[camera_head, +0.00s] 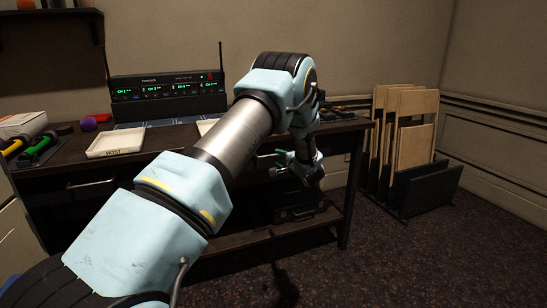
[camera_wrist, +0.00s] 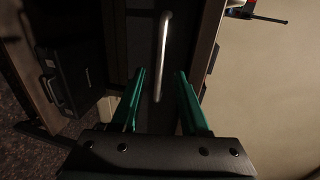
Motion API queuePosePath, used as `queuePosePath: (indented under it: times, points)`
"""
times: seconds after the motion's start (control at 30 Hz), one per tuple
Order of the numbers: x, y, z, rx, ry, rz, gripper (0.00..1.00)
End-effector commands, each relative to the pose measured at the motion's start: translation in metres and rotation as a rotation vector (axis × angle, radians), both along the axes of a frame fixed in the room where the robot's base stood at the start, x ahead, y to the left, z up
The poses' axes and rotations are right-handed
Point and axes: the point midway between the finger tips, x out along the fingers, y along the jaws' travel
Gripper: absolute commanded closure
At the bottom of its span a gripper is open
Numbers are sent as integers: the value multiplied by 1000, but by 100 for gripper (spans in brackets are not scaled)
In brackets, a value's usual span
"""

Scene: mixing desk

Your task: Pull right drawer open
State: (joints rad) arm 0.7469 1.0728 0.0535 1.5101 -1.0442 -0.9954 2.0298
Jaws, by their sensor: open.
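The right drawer (camera_wrist: 182,38) shows in the wrist view as a dark front with a pale metal bar handle (camera_wrist: 164,40). It looks closed. My gripper (camera_wrist: 160,74) has its two green fingers apart, one on each side of the handle's lower end in that picture. I cannot tell whether the fingers reach the handle or stop short of it. Nothing is held. In the head view my gripper (camera_head: 304,168) is at the desk's front right, below the top. My arm hides most of the right drawer there.
The desk (camera_head: 338,127) carries a radio receiver (camera_head: 168,88) and a white tray (camera_head: 115,143). A left drawer handle (camera_head: 91,183) shows at left. A dark case (camera_head: 300,212) sits on the lower shelf. A panel rack (camera_head: 425,185) stands right; floor between is clear.

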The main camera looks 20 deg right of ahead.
Motion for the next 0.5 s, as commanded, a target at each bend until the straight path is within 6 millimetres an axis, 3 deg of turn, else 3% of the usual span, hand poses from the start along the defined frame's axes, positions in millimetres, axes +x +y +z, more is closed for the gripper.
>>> queuePosePath:
  times: [0.23, 0.5]
  points:
    - [42, 6, -9, -2, 0, 1, 55]
    - [60, 8, -13, 0, 1, -1, 55]
